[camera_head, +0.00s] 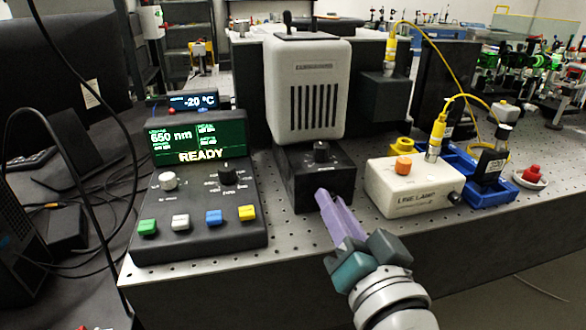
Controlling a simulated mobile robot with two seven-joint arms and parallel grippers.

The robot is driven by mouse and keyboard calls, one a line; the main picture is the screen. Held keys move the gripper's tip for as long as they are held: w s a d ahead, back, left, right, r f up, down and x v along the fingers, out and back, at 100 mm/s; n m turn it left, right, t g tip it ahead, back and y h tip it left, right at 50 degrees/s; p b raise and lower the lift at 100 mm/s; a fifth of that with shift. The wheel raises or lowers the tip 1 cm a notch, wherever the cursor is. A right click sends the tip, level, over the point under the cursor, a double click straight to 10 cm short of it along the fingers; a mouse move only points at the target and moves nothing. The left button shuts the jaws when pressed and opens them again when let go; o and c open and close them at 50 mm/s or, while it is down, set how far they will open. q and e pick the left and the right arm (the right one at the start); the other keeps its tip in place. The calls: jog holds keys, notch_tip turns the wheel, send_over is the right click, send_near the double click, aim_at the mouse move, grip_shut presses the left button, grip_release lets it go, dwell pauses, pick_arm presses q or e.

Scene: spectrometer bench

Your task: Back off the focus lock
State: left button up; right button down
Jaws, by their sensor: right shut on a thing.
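A black base box (293,187) stands under a white vented housing on the bench. A black knob (321,152) sits on top of the box and is clear of my fingers. My right gripper (322,192) reaches in from the lower right, its purple fingers together against the box's front face. It is shut on a small part there, which fits the focus lock. The fingers hide that part, so its shape and turn do not show. My left gripper is not in view.
A control console (196,205) with a READY screen, knobs and coloured buttons stands on the left. A white line lamp box (413,186) with an orange knob stands close on the right, beside a blue tray (489,195). A yellow cable (437,55) hangs behind. Bare perforated bench lies in front.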

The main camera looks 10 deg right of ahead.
dwell(0.4)
jog(key=c, duration=0.8)
grip_release()
jog(key=shift+s, duration=0.35)
jog(key=s+p, duration=0.1)
jog(key=s, duration=0.8)
jog(key=shift+s+d, duration=0.15)
